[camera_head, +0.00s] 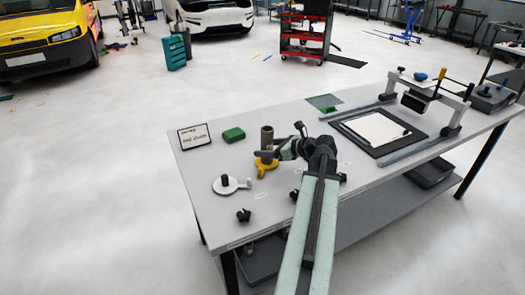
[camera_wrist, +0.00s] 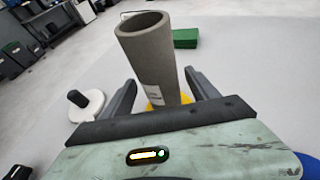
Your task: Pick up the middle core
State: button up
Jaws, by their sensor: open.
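A grey-brown hollow core (camera_wrist: 152,62) stands upright between the two fingers of my gripper (camera_wrist: 158,88) in the wrist view, with a pale label low on its side. The fingers are open, with a gap to the core on both sides. In the head view the core (camera_head: 267,138) stands near the table's left part, close to a yellow piece (camera_head: 265,168). My gripper (camera_head: 272,155) reaches it from the right and hides part of its lower side. The yellow piece (camera_wrist: 155,101) shows behind the core's base. No other core can be made out.
A green block (camera_head: 233,135) and a sign (camera_head: 195,138) are behind. A white disc with a black knob (camera_head: 226,184) is at the left. Small black pieces (camera_head: 244,215) lie nearby. A frame with a white sheet (camera_head: 378,130) fills the table's right part.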

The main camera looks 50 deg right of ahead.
jog(key=b+x, duration=0.1)
jog(key=x, duration=0.2)
jog(key=shift+w+d+f, duration=0.1)
jog(key=shift+w+f, duration=0.2)
jog(key=shift+w, duration=0.05)
jog(key=c, duration=1.5)
jog(key=shift+r, duration=0.1)
notch_tip(320, 180, up, 10)
jog(key=p, duration=1)
